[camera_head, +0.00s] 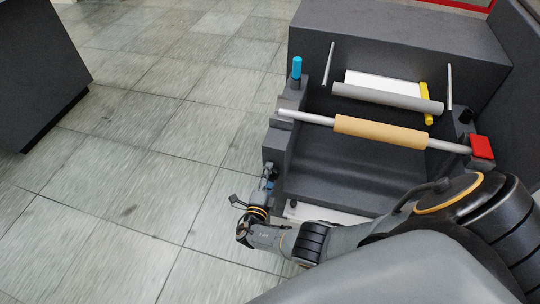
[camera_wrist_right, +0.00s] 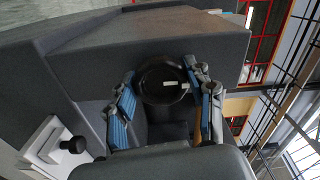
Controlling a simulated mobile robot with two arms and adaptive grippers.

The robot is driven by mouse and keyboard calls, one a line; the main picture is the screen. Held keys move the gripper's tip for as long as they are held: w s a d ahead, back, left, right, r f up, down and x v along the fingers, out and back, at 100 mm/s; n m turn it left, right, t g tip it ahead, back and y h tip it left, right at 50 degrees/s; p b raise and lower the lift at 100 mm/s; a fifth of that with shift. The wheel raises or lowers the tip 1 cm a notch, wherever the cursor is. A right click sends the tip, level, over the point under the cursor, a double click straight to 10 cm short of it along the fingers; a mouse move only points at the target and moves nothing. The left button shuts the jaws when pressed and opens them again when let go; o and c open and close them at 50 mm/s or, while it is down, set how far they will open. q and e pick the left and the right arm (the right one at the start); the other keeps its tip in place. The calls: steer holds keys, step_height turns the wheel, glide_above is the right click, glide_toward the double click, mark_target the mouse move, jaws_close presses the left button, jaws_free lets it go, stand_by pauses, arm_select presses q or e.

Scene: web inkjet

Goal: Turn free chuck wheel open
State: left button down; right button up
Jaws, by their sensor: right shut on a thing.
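The free chuck wheel appears in the right wrist view as a black round wheel (camera_wrist_right: 150,88) with a pale mark, on the dark grey side of the machine. My right gripper (camera_wrist_right: 165,92) has its blue-padded fingers on either side of the wheel and is shut on it. In the head view my right gripper (camera_head: 268,178) is at the left side of the machine (camera_head: 335,185), low down. The wheel is hard to make out there, behind the fingers. My left gripper is not in view.
A shaft with a tan roll (camera_head: 380,131) lies across the machine. A grey roller (camera_head: 388,97) is behind it. A blue-topped post (camera_head: 297,67) stands at the left and a red block (camera_head: 481,147) at the right. Tiled floor (camera_head: 150,130) left of the machine is clear.

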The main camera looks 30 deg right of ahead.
stand_by(0.5)
steer(key=o, duration=1.2)
steer(key=v, duration=1.2)
